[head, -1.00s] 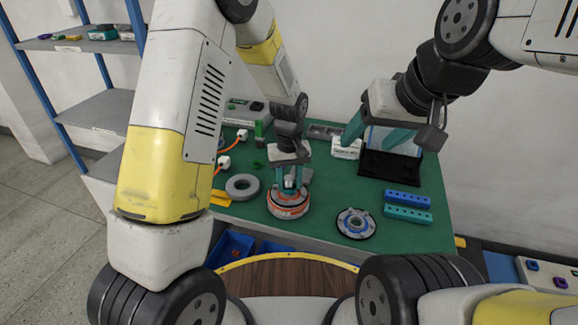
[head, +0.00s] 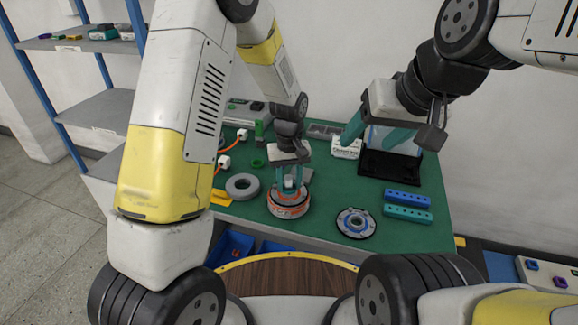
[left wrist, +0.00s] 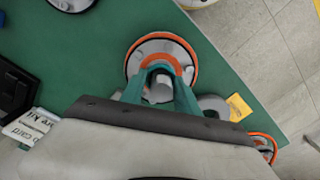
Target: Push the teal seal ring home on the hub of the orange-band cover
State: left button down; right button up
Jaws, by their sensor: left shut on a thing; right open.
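The orange-band cover (head: 289,208) sits on the green table, below my left gripper (head: 289,184); it also shows in the left wrist view (left wrist: 189,69). My left gripper's teal fingers point down over its middle, shut on a grey cylindrical part (left wrist: 158,91) between the fingertips. I cannot tell whether that part is the cover's hub or a separate piece. I cannot pick out the teal seal ring; the teal fingers hide the middle of the cover. My right gripper (head: 376,138) is open and apart from the cover, near the black stand at the back right.
A grey ring (head: 242,187) lies left of the cover. A blue-ringed disc (head: 356,223) lies to its right. Blue (head: 407,198) and teal (head: 407,214) blocks lie further right. A black stand (head: 390,170) and a white labelled box (head: 346,149) are behind. Open table lies between these.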

pick_arm(q)
jog(key=c, duration=0.8)
grip_release()
jog(key=shift+f, duration=0.15)
notch_tip(320, 180, up, 7)
jog(key=shift+r, duration=0.65)
jog(key=s+a+r+m+t+h, duration=0.1)
jog(key=s+a+r+t, duration=0.1)
jog(key=s+a+r, duration=0.4)
jog(key=s+a+r+t+h, duration=0.1)
jog(key=s+a+r, duration=0.15)
jog(key=r, duration=0.65)
jog(key=s+a+r+t, duration=0.1)
jog(key=s+a, duration=0.1)
jog(key=s, duration=0.1)
jog(key=s+a+r+m+t, duration=0.1)
jog(key=s+r, duration=0.1)
jog(key=s, duration=0.2)
jog(key=s+a+r+t, duration=0.1)
jog(key=s+a, duration=0.1)
jog(key=s, duration=0.2)
jog(key=shift+a+r+m, duration=0.3)
jog(key=shift+a+r, duration=0.05)
